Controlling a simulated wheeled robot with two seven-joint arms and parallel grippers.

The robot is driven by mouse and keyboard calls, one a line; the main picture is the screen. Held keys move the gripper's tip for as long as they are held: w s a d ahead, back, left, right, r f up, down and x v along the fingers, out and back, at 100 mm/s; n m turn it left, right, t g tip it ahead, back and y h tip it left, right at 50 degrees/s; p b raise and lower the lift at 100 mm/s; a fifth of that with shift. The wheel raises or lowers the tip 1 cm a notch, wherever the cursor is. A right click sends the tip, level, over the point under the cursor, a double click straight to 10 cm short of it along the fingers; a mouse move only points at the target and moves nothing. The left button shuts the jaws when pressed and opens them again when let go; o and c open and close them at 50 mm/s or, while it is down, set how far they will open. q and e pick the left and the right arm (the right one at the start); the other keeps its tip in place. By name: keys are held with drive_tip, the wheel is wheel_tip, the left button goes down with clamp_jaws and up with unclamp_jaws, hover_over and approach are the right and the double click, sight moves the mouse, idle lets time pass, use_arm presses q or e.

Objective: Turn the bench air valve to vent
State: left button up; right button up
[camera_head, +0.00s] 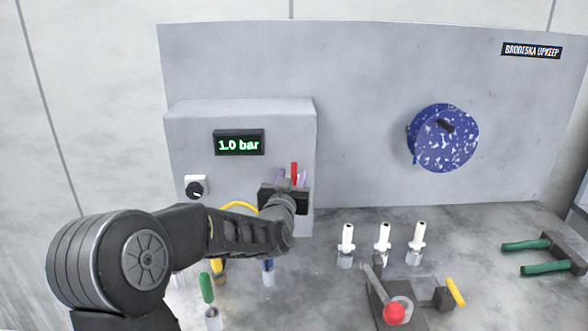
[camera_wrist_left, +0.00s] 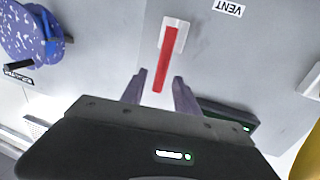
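The bench air valve has a red lever (camera_head: 294,172) on the front of the grey box (camera_head: 240,112), low on its right side. In the left wrist view the red lever (camera_wrist_left: 166,62) runs from a pale mount, with a VENT label (camera_wrist_left: 228,7) on the panel near it. My left gripper (camera_wrist_left: 160,80) is open, its two fingers on either side of the lever's free end with gaps showing; contact is not visible. In the head view my left gripper (camera_head: 292,180) is at the lever and partly hides the valve. A display (camera_head: 239,143) reads 1.0 bar. My right gripper is not in view.
A black knob on a white plate (camera_head: 196,187) is left of the valve. A blue speckled disc (camera_head: 446,140) hangs on the back panel. Three white-topped pieces (camera_head: 384,240), a red-knobbed fixture (camera_head: 394,312) and green-handled tools (camera_head: 540,258) are on the bench.

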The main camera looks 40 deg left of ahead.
sight(293, 173)
use_arm(q)
drive_tip(key=x, duration=0.3)
drive_tip(key=shift+w+p, duration=0.1)
drive_tip(key=shift+p, duration=0.2)
drive_tip(key=shift+c, duration=0.4)
clamp_jaws()
idle(0.8)
